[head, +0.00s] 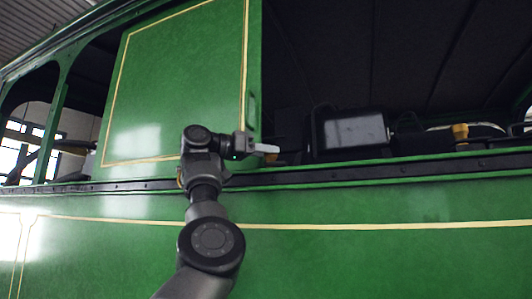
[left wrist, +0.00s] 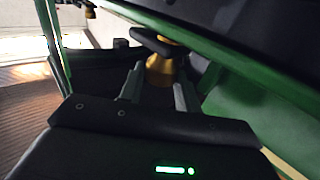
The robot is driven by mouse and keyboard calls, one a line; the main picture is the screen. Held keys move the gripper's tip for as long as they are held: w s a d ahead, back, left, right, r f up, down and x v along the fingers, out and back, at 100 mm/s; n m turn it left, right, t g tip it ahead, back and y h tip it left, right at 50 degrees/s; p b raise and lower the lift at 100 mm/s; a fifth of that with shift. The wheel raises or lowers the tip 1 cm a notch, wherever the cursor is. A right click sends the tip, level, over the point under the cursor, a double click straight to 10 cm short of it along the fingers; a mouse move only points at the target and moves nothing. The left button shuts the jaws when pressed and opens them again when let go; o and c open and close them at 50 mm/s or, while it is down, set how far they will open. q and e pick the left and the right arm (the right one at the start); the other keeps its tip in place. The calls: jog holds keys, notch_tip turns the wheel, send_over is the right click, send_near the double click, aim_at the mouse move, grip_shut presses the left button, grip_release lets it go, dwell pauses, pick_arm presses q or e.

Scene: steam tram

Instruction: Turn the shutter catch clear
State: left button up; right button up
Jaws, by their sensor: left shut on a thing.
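The green shutter panel (head: 185,75), lined in cream, stands in the tram's side opening at left centre. My left gripper (head: 266,149) is at the panel's lower right corner, just above the dark sill rail. In the left wrist view, the shutter catch (left wrist: 159,70) is a brass body with a dark bar across its top. The fingers of my left gripper (left wrist: 158,92) stand on either side of the brass body and are shut on it. In the head view, the catch is mostly hidden by the gripper. My right gripper is in neither view.
The dark sill rail (head: 400,172) runs along the tram's green side. Right of the shutter, the opening shows a dark box with a grey face (head: 354,132) and another brass fitting (head: 460,132). Open space lies outside the lower green side.

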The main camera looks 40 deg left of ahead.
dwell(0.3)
pick_arm(q)
jog(key=o, duration=1)
jog(key=shift+s, duration=0.1)
